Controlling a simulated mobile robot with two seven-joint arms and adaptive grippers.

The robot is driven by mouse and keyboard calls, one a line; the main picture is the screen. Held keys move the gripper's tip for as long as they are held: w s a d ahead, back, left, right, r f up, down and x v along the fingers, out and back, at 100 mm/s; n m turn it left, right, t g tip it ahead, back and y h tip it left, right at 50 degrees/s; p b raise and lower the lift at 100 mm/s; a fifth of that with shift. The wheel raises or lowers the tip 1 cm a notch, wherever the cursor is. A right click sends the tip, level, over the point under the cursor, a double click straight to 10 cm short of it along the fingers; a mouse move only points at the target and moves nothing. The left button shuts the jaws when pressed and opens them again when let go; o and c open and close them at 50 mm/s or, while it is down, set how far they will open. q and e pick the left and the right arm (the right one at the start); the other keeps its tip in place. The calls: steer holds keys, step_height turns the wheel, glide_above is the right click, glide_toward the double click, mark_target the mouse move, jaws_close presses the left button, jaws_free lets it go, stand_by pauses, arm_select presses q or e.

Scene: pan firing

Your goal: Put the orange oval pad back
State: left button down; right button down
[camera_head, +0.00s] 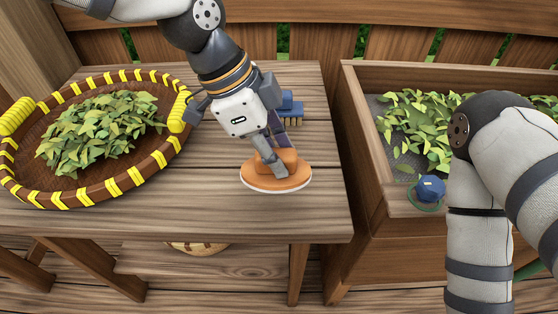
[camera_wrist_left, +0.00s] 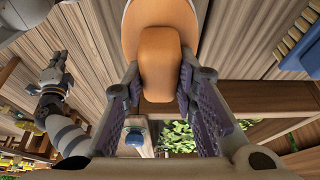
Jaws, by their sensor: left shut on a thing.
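The orange oval pad (camera_head: 250,178) has a raised orange block on top and a white rim showing around its lower edge. It is at the front right of the wooden table, level and on or just above the boards; I cannot tell which. My left gripper (camera_head: 275,166) points down and is shut on the block. In the left wrist view the block of the pad (camera_wrist_left: 160,62) sits between the two fingers of my left gripper (camera_wrist_left: 160,85).
A round basket (camera_head: 109,184) of leaves with yellow binding stands on the table (camera_head: 215,190) at left. A blue brush (camera_head: 291,104) lies behind the pad. A planter (camera_head: 357,140) with leaves stands at right, with a blue-topped object (camera_head: 430,188) at its front edge.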

arm_select(q)
steer(key=shift+w+d+f, duration=0.2)
steer(key=shift+w+f, duration=0.4)
steer(key=shift+f, duration=0.1)
steer(key=f, duration=0.2)
steer(key=shift+w+f, duration=0.2)
steer(key=shift+f, duration=0.35)
steer(key=c, duration=1.3)
jaws_free()
steer(key=v, duration=1.2)
steer(key=shift+s, duration=0.2)
